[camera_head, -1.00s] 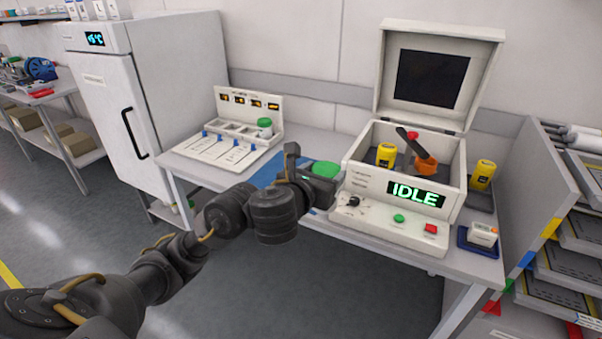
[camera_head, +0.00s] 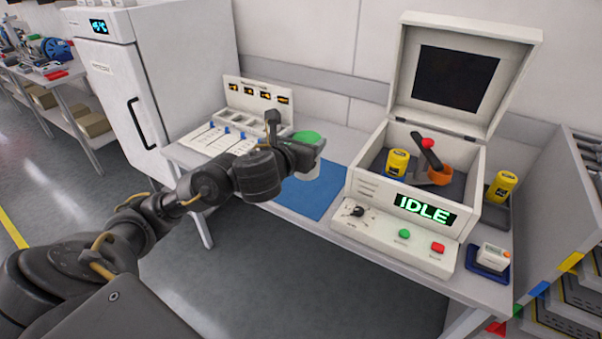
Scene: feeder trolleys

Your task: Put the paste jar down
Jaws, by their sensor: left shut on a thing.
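The paste jar (camera_head: 314,168) has a white body and a green lid. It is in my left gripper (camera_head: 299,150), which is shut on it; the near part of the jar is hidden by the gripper. The jar looks upright and shows over the back part of a blue mat (camera_head: 313,196) on the bench. I cannot tell whether its base touches the mat. My right gripper is not in view.
A slotted station (camera_head: 205,141) stands left of the mat, partly behind my gripper. An open-lidded machine reading IDLE (camera_head: 398,235) stands to the right, with yellow jars (camera_head: 397,163) inside and beside it. The mat's front part is clear.

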